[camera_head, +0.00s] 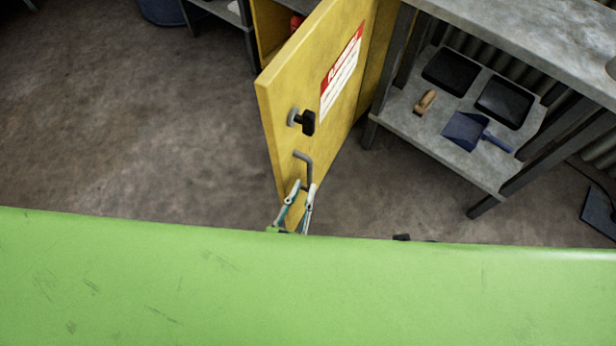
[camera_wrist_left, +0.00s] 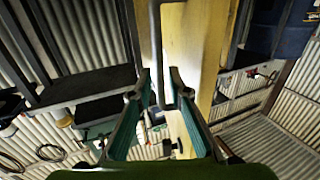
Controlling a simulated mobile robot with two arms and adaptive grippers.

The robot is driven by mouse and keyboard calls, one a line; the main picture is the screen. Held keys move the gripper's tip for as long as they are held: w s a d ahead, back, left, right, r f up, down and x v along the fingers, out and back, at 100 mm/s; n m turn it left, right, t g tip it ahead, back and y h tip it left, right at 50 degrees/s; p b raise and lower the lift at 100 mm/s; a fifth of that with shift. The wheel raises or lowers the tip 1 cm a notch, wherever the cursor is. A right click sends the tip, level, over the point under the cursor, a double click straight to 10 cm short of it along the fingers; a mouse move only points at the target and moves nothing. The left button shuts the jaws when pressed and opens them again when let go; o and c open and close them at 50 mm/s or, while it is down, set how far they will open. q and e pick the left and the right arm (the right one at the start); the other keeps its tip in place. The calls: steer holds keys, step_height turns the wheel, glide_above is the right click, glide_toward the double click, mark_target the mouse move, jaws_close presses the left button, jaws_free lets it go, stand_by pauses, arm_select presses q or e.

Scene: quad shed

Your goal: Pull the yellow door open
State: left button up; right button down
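The yellow door (camera_head: 295,85) of a cabinet stands swung outward, with a red and white label and a black knob (camera_head: 304,120). Below the knob is a bent grey bar handle (camera_head: 303,158). My left gripper (camera_head: 305,186) is at the handle's lower end, beside the door's edge. In the left wrist view, the grey handle (camera_wrist_left: 156,45) comes down between the fingertips of the left gripper (camera_wrist_left: 160,78); the fingers are apart, with a gap showing beside the bar. The door also shows there (camera_wrist_left: 197,50). My right gripper is not in view.
The open cabinet (camera_head: 268,30) holds something red. To the right, a grey metal shelf (camera_head: 405,110) bears black trays (camera_head: 503,101), a blue dustpan (camera_head: 463,131) and a wooden brush (camera_head: 425,102). The concrete floor (camera_head: 130,120) left of the door is clear.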

arm_select(q)
steer(key=v, duration=0.7)
stand_by(0.4)
